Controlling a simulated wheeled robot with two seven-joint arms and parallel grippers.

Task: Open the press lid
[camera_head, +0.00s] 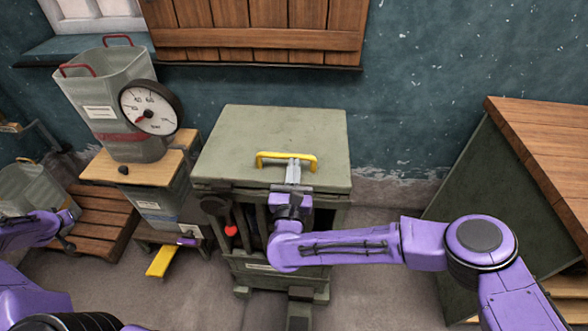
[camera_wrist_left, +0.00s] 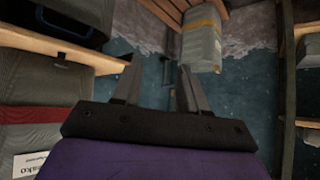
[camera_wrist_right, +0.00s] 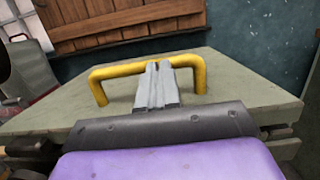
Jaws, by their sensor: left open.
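The press is a grey-green cabinet-like box with a flat lid (camera_head: 250,135), which lies shut on top. A yellow bar handle (camera_head: 270,155) stands near the lid's front edge; it also shows in the right wrist view (camera_wrist_right: 115,70). My right gripper (camera_head: 293,163) has its two fingers together at the middle of the handle, overlapping the bar in the right wrist view (camera_wrist_right: 160,66). I cannot tell whether the tips are under the bar or only against it. My left gripper (camera_wrist_left: 158,78) is open and empty, away from the press at the far left.
A bin with a round gauge (camera_head: 150,107) stands on a wooden-topped stand left of the press. A wooden pallet (camera_head: 100,220) lies lower left. A wood-topped bench (camera_head: 540,130) stands at right. Wooden shutters (camera_head: 260,40) hang on the wall behind the lid.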

